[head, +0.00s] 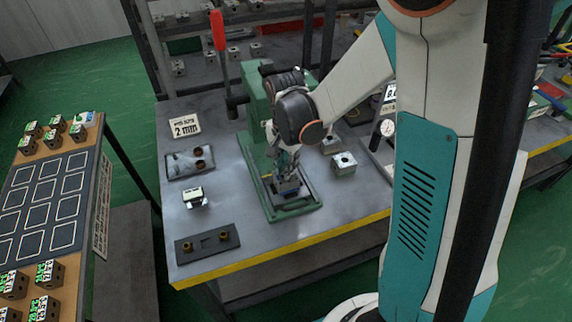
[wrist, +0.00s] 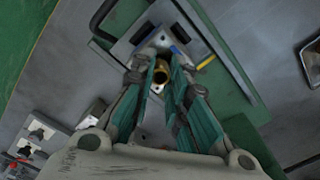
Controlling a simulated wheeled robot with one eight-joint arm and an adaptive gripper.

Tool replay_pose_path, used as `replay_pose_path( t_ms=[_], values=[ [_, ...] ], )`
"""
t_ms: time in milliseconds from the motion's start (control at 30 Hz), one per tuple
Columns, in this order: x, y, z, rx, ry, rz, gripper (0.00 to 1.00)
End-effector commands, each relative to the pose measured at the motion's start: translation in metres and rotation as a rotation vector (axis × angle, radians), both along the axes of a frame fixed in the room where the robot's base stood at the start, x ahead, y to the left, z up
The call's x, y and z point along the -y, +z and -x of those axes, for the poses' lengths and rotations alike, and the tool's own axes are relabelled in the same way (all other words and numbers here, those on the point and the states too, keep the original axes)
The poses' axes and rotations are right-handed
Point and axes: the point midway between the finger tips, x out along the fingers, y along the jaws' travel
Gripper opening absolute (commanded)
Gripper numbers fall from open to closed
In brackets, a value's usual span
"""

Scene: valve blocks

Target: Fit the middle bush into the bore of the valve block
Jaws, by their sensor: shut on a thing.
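My gripper (head: 286,168) is over the green press base, fingers pointing down. In the wrist view my gripper (wrist: 165,88) is shut on a brass bush (wrist: 161,73), which sits between the fingertips with its round open end showing. The valve block (head: 288,188) is on the press base just under the fingers, mostly hidden by them in the head view. In the wrist view the grey valve block (wrist: 148,52) lies right behind the bush. I cannot tell whether the bush is above the bore or partly in it. A dark holder (head: 207,243) has brass bushes at both ends and an empty middle place.
The green press (head: 258,100) with its red-handled lever (head: 218,32) stands behind my gripper. A tray (head: 188,174) with two brown bushes and a metal block (head: 194,197) are to the left.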

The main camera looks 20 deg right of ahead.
Motion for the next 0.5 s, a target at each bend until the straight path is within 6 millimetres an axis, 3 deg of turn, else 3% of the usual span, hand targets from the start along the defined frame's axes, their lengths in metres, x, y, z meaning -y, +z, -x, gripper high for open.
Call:
replay_pose_path(
  t_ms=[500],
  values=[
    [0.0000, -0.0062, 0.0000, 0.000, 0.000, 0.000, 0.00]
  ],
)
